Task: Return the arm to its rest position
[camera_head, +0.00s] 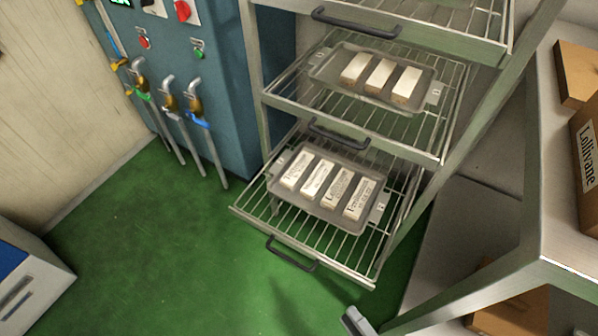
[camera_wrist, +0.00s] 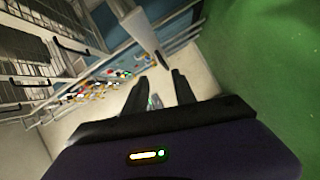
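My gripper (camera_wrist: 158,85) shows in the wrist view with its two dark fingers apart and nothing held between them. The view past the fingers takes in a pale wall and a blue cabinet, both at a distance. A grey piece at the bottom edge of the head view may be part of my arm, but I cannot tell. The rest of my arm is out of sight in the head view.
A wire rack's lower shelf (camera_head: 341,262) is pulled out, holding a tray (camera_head: 296,205) of several wrapped bars. Another tray (camera_head: 339,82) with three bars sits above. A metal table (camera_head: 563,243) stands right. Green floor (camera_head: 150,245) is clear at left.

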